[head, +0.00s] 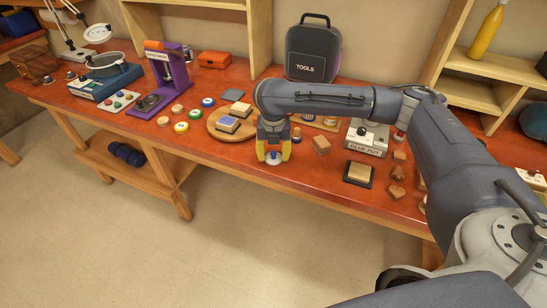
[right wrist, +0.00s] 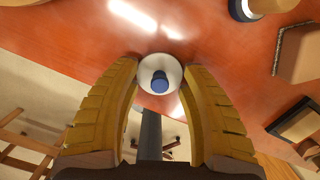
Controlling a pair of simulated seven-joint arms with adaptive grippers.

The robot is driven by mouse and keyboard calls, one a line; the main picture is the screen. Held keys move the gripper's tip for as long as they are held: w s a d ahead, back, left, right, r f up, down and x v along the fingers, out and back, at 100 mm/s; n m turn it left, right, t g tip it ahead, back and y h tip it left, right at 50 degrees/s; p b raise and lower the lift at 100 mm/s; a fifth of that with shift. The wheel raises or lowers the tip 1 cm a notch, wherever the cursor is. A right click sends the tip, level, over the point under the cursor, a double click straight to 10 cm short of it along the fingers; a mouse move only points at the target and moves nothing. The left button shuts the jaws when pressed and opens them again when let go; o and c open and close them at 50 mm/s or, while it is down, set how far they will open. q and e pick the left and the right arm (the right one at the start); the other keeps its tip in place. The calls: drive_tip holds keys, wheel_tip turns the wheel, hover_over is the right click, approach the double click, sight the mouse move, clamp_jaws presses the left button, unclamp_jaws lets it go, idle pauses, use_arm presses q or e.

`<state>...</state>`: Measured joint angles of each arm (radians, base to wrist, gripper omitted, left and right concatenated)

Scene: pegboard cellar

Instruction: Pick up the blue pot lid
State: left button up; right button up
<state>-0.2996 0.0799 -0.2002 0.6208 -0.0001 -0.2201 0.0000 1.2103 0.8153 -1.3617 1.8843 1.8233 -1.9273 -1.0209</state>
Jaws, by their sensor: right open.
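The blue pot lid (head: 273,157) lies on the red-brown bench near its front edge. In the right wrist view it is a small pale disc with a blue knob (right wrist: 160,82). My right gripper (head: 273,150) is above it, pointing down, with its yellow fingers apart. In the right wrist view the tips of my right gripper (right wrist: 162,68) stand on either side of the lid, with nothing held. Whether the fingers touch the lid's rim is hard to tell. My left gripper is not in view.
A round wooden board (head: 217,133) with blocks lies just left of my right gripper. A wooden block (head: 321,145) and a dark-framed square (head: 358,173) lie to the right. A black tool case (head: 312,52) stands behind. The bench's front edge is close.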

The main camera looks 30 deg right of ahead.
clamp_jaws()
drive_tip(key=shift+r, duration=0.1)
idle(0.6)
